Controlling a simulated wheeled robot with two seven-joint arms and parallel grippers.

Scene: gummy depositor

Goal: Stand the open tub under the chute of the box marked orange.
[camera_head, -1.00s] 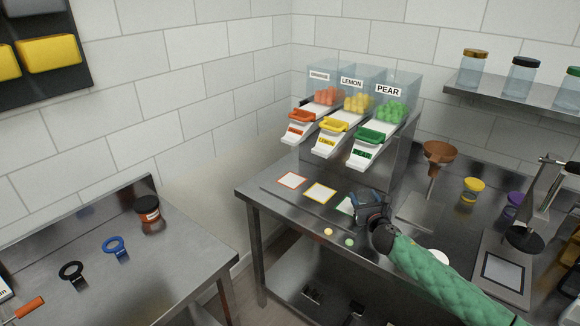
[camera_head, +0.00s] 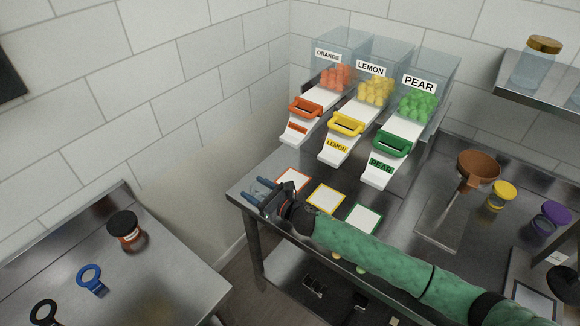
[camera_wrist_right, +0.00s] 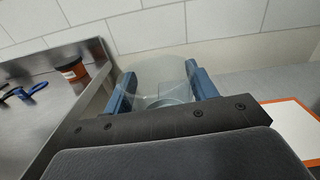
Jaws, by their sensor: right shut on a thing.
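My right gripper (camera_head: 256,190) is shut on the clear open tub (camera_wrist_right: 165,92), which shows between its two blue fingers in the right wrist view. In the head view the gripper is at the left front corner of the depositor table, left of the orange-bordered card (camera_head: 292,180). The tub is see-through and hard to make out there, and I cannot tell whether it touches the table. The box marked orange (camera_head: 336,76) stands leftmost, with orange gummies inside. Its white chute (camera_head: 300,126) with an orange handle slopes down above and behind the card. My left gripper is out of view.
The lemon box (camera_head: 375,88) and pear box (camera_head: 416,104) stand to the right, above yellow (camera_head: 326,198) and green (camera_head: 363,219) cards. A brown funnel (camera_head: 478,168) stands further right. A gap separates this table from the left table, which holds a dark-lidded jar (camera_head: 125,229).

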